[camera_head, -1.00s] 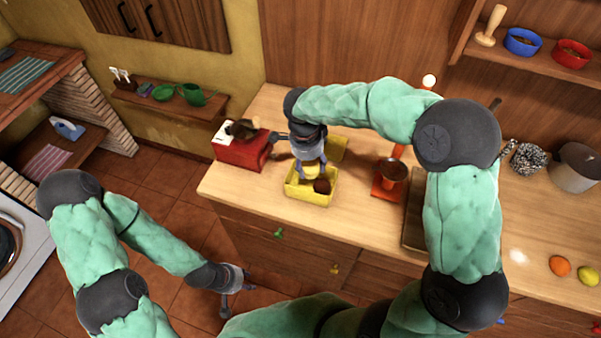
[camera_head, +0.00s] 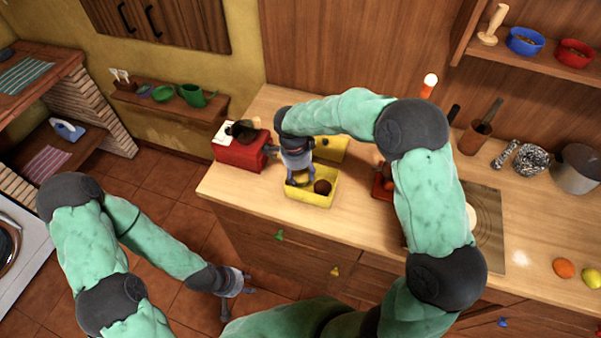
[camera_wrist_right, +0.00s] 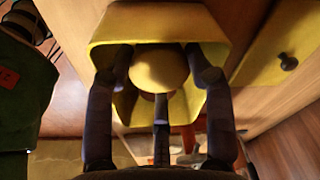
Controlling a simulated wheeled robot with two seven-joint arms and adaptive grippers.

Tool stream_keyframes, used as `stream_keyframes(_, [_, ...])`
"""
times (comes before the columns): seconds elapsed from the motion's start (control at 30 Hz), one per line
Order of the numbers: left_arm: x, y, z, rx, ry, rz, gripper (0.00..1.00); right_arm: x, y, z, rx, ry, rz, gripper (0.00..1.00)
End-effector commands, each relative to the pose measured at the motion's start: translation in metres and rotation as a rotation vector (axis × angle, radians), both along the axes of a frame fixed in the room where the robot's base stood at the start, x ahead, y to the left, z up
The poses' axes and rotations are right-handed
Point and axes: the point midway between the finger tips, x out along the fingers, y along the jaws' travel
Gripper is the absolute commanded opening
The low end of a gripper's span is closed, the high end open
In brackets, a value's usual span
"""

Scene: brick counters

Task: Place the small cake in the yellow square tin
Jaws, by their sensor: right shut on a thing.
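The yellow square tin (camera_head: 327,199) stands open on the wooden counter. It also shows in the right wrist view (camera_wrist_right: 108,27). My right gripper (camera_head: 300,180) points down into the left part of the tin. Its fingers (camera_wrist_right: 158,85) are shut around the small cake, a round, pale yellow thing (camera_wrist_right: 158,66), inside the tin's rim. Whether the cake touches the tin's floor is hidden. A dark brown round thing (camera_head: 322,187) sits in the tin to the right of the gripper. My left gripper (camera_head: 237,298) hangs low over the floor, empty, its fingers apart.
A yellow lid with a dark knob (camera_head: 332,148) lies behind the tin. A red box-like appliance (camera_head: 240,153) stands to the left, and a red-orange stand (camera_head: 379,183) to the right, partly behind my arm. The counter's front edge is close to the tin.

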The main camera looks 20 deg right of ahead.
Motion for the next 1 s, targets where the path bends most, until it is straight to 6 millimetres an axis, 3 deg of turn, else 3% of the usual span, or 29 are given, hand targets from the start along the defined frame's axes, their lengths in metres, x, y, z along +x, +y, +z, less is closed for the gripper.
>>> stream_keyframes(0.63, [0.000, 0.000, -0.013, 0.000, 0.000, 0.000, 0.40, 0.000, 0.000, -0.011, 0.000, -0.001, 0.000, 0.21])
stream_keyframes(0.67, [0.000, 0.000, -0.013, 0.000, 0.000, 0.000, 0.40, 0.000, 0.000, -0.012, 0.000, 0.000, 0.000, 0.62])
stream_keyframes(0.7, [0.000, 0.000, -0.013, 0.000, 0.000, 0.000, 0.40, 0.000, 0.000, -0.011, 0.000, 0.000, 0.000, 0.73])
stream_keyframes(0.73, [0.000, 0.000, -0.013, 0.000, 0.000, 0.000, 0.40, 0.000, 0.000, -0.011, 0.000, 0.000, 0.000, 0.77])
stream_keyframes(1.0, [0.000, 0.000, -0.013, 0.000, 0.000, 0.000, 0.40, 0.000, 0.000, -0.011, 0.000, 0.000, 0.000, 0.77])
